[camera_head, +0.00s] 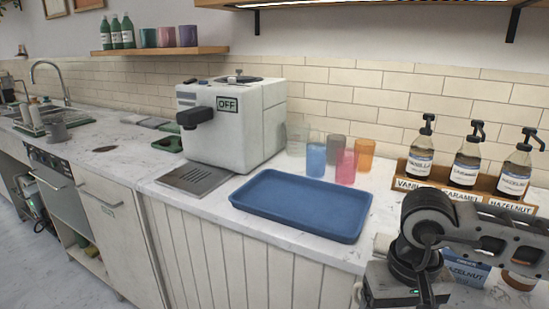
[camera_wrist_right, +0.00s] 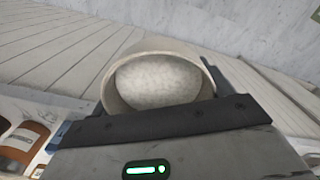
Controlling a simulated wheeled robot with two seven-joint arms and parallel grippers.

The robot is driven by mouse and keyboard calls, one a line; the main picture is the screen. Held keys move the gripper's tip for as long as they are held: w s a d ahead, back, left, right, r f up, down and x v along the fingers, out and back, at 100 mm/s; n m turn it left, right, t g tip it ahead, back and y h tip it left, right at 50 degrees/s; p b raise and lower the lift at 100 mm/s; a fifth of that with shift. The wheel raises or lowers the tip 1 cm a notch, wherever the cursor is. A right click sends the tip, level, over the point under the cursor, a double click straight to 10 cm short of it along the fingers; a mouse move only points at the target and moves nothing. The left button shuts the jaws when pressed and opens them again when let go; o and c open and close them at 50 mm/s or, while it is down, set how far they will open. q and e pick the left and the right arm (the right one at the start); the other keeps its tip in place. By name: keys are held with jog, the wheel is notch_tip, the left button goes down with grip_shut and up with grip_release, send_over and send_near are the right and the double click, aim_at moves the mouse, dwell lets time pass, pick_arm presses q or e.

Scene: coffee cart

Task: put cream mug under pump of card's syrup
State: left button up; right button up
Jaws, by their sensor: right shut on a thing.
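My right gripper (camera_wrist_right: 160,118) is shut on the cream mug (camera_wrist_right: 158,82), whose round opening faces the right wrist camera. In the head view the mug (camera_head: 382,243) shows only as a small pale patch beside my right gripper (camera_head: 388,280), at the counter's front; my arm hides much of it. A blue and white card (camera_head: 466,272) reading hazelnut is partly covered by my arm. Three pump bottles stand in a wooden rack (camera_head: 402,173): vanilla (camera_head: 420,158), caramel (camera_head: 466,168) and, at the right, hazelnut (camera_head: 515,173). My left gripper is out of view.
A blue tray (camera_head: 262,228) lies left of my right arm. Behind it stand coloured cups (camera_head: 316,160) and a white coffee machine (camera_head: 240,140) with a drip grate (camera_head: 197,180). A narrow strip of bare counter lies between tray and rack.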

jog(key=shift+f+b, duration=0.85)
jog(key=shift+f, duration=0.6)
jog(key=shift+r, duration=0.1)
